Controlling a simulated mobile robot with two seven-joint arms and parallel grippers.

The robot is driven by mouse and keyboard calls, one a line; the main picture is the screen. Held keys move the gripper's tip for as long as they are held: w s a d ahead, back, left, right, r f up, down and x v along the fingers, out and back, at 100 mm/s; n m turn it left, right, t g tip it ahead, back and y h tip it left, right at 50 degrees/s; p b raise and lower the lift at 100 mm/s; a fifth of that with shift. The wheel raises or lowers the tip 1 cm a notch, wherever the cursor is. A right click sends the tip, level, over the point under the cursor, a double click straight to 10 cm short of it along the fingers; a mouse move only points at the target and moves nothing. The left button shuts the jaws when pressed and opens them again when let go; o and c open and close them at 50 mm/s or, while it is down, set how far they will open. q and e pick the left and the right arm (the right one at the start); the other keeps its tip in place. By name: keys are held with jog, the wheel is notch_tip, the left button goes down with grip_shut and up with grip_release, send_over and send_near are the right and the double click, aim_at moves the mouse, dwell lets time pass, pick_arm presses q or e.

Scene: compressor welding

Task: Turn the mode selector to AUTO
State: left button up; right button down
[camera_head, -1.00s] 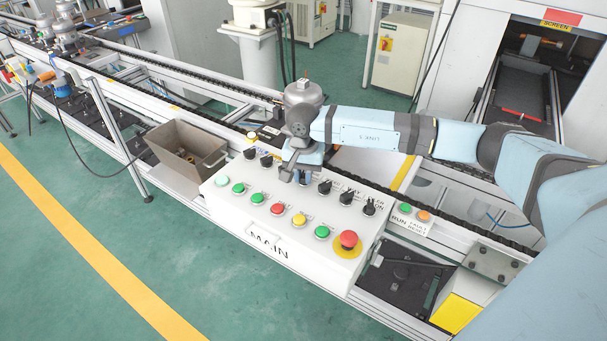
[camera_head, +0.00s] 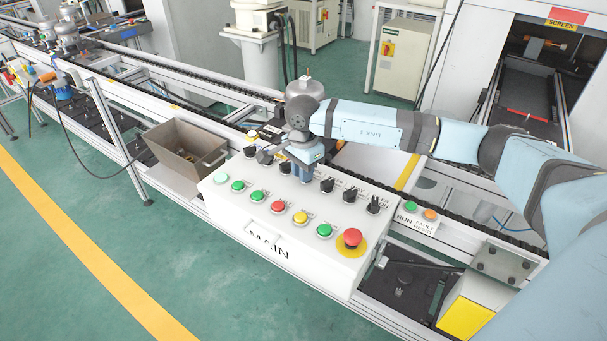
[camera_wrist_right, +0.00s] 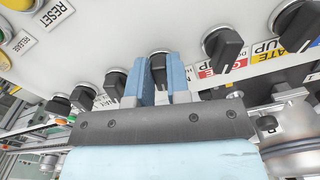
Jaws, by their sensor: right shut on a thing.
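The white control panel (camera_head: 240,212) marked MAIN carries a back row of black selector knobs. My right gripper (camera_head: 305,174) points down onto this row from behind. In the right wrist view my right gripper (camera_wrist_right: 161,82) has its two blue fingers on either side of one black selector knob (camera_wrist_right: 158,66), shut on it. That knob's label is hidden, so I cannot read its setting or confirm it as the mode selector. In the head view the hand covers this knob. My left gripper is not in view.
Other selector knobs (camera_head: 327,184) stand close beside the gripper. A front row holds coloured push buttons and a red emergency stop (camera_head: 352,237). A small RUN and FAULT RESET box (camera_head: 417,220) is to the right, a metal bin (camera_head: 180,150) to the left.

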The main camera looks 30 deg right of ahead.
jog(key=shift+m, duration=0.6)
jog(key=shift+w, duration=0.1)
jog(key=c, duration=1.1)
grip_release()
notch_tip(320, 180, up, 14)
jog(key=shift+f+b, duration=0.1)
jog(key=shift+b, duration=0.5)
